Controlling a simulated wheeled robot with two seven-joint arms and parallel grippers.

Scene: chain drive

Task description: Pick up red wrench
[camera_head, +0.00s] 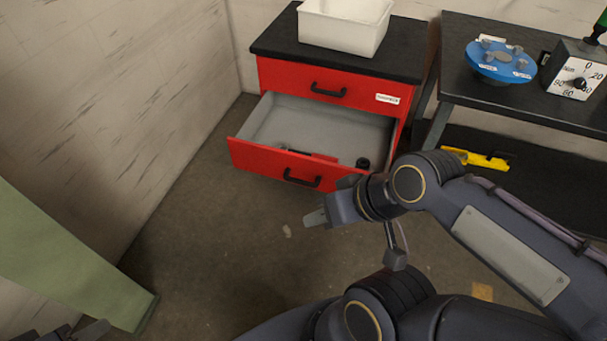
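A small red piece (313,156) lies inside the open drawer, close behind its front panel, and may be the red wrench. Its shape is too small and partly hidden to be sure. The open drawer (262,160) belongs to a red cabinet with a black top. My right gripper (314,218) is in front of the drawer and apart from it, with its light grey tip toward the left. Nothing shows in its grasp, and its finger gap is unclear. My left gripper (92,331) shows only in part at the bottom left corner.
A dark round object (363,163) lies in the drawer's right side. A white bin (345,28) stands on the cabinet. A dark workbench (455,60) at right holds a blue round fixture (490,62) and a dial box (577,75). A yellow tool (480,159) lies below it. Floor is clear left of the drawer.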

